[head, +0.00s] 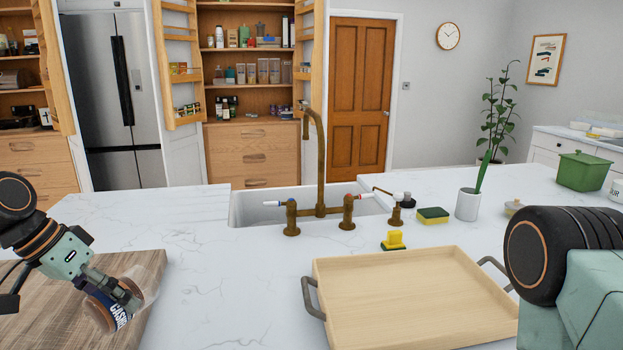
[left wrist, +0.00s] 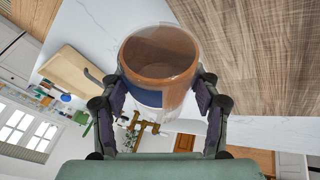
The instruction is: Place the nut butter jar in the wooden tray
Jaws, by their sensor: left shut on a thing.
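The nut butter jar (head: 121,317) has a dark blue label with white letters and clear walls. It is tilted in my left gripper (head: 113,298), over the right part of the wooden board at the lower left. In the left wrist view the jar (left wrist: 160,62) sits between both fingers, brown contents showing through its end. The wooden tray (head: 405,292), pale with dark handles, lies on the counter to the right of the jar; it looks empty. It also shows in the left wrist view (left wrist: 72,72). My right gripper is out of view; only part of that arm shows.
The wooden board (head: 150,268) lies under my left gripper. Clear marble (head: 230,290) lies between board and tray.

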